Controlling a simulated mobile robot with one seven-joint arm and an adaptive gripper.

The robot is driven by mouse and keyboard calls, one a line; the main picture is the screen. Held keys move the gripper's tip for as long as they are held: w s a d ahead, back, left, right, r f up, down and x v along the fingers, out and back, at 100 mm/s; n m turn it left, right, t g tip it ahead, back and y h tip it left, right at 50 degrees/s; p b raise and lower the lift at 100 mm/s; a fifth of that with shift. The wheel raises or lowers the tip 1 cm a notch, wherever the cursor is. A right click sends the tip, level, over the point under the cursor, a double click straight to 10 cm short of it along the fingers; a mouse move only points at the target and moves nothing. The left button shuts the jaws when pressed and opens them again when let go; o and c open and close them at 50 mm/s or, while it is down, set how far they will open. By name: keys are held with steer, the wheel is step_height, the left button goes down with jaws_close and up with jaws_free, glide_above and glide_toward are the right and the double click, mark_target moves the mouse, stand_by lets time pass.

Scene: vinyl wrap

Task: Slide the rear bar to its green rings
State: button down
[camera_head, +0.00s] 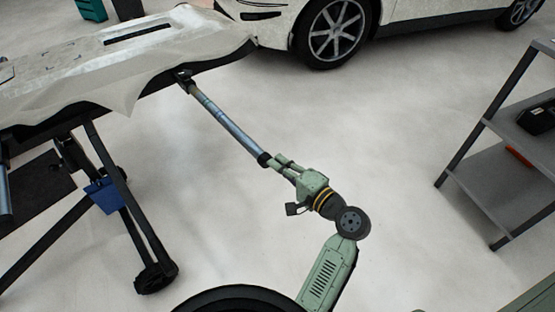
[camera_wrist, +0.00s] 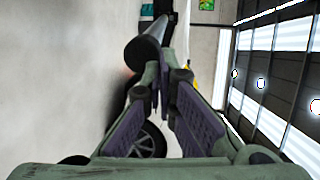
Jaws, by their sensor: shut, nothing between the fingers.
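The rear bar (camera_head: 228,125) is a grey-blue tube sticking out from under the right end of the stand, with a dark cap on its near end. A small greenish band (camera_head: 207,103) shows on it near the stand; separate rings are too small to make out. My gripper (camera_head: 272,162) is at the capped end, in line with the bar. In the wrist view the bar (camera_wrist: 153,36) runs away ahead, its dark cap close to the fingertips. My gripper (camera_wrist: 158,76) is shut with nothing between its fingers. Whether the fingertips touch the cap is unclear.
The stand (camera_head: 105,160) has dark legs, a caster and a pale sheet (camera_head: 120,65) draped on top. Another bar (camera_head: 4,195) shows at the left edge. A grey shelf unit (camera_head: 520,145) is at right, a white car (camera_head: 405,12) behind. Floor between is clear.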

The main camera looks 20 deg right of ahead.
mark_target(251, 140)
steer(key=shift+w+a, duration=0.15)
steer(key=shift+w, duration=0.3)
steer(key=x, duration=1.2)
steer(key=shift+r+p, duration=0.35)
steer(key=shift+s, duration=0.1)
